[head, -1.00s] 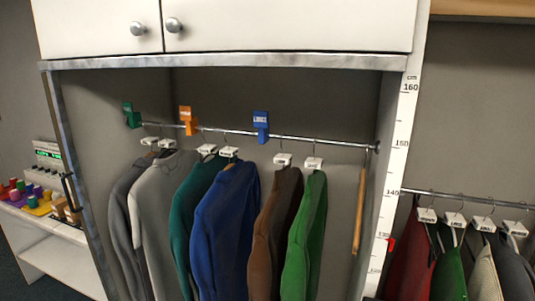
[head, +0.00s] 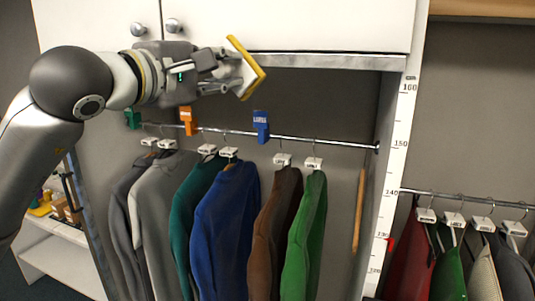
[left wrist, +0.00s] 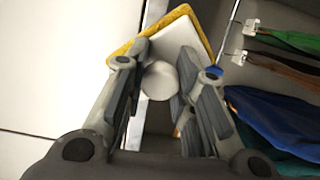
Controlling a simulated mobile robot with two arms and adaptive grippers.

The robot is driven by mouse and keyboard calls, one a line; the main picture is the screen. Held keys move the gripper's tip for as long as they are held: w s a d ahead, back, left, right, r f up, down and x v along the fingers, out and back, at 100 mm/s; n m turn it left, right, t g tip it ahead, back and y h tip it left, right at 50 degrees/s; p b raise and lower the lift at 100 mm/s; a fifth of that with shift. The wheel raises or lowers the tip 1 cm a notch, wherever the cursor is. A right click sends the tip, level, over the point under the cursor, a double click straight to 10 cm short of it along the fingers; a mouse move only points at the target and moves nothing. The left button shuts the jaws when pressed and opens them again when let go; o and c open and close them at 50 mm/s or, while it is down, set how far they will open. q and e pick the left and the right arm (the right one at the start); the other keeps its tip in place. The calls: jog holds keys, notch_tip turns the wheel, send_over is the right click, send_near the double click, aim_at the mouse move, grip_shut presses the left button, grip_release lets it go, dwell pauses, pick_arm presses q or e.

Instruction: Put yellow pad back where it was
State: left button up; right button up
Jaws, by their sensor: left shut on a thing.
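The yellow pad (head: 254,64) has a white backing with a round pale knob. In the head view it is raised in front of the lower edge of the white cupboard, tilted, its yellow side facing right. My left gripper (head: 224,70) is shut on the pad. In the left wrist view, the gripper's fingers (left wrist: 160,88) are on both sides of the round knob, and the pad's yellow rim (left wrist: 157,28) shows beyond them. My right gripper is not in view.
Several jackets hang from a metal rail (head: 335,142) with green, orange (head: 187,120) and blue (head: 261,126) clips. White cupboard doors (head: 300,25) are above. A white shelf unit (head: 55,270) with small items stands at lower left, partly hidden by my arm. More clothes hang at right.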

pick_arm(q)
notch_tip(320, 180, down, 33)
jog(key=s+m+g+h, duration=0.2)
jog(key=h, duration=0.1)
jog(key=s+a+f+n+t+y, duration=0.1)
jog(key=s+a+f+y, duration=0.1)
jog(key=s+a+f, duration=0.55)
jog(key=s+a+f+n+t+y, duration=0.1)
jog(key=s+a+f, duration=0.1)
jog(key=s+f, duration=0.95)
jog(key=shift+a+r+n+t+y, duration=1)
jog(key=shift+r+n+t+y, duration=0.7)
jog(key=shift+n+y, duration=2.3)
pick_arm(e)
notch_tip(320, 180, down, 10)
jog(key=b, duration=1)
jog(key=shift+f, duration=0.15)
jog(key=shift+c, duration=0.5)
pick_arm(q)
notch_tip(320, 180, down, 10)
jog(key=m+y, duration=0.1)
jog(key=shift+w+m+g+y, duration=0.3)
jog(key=shift+w+m, duration=0.1)
jog(key=shift+w, duration=0.05)
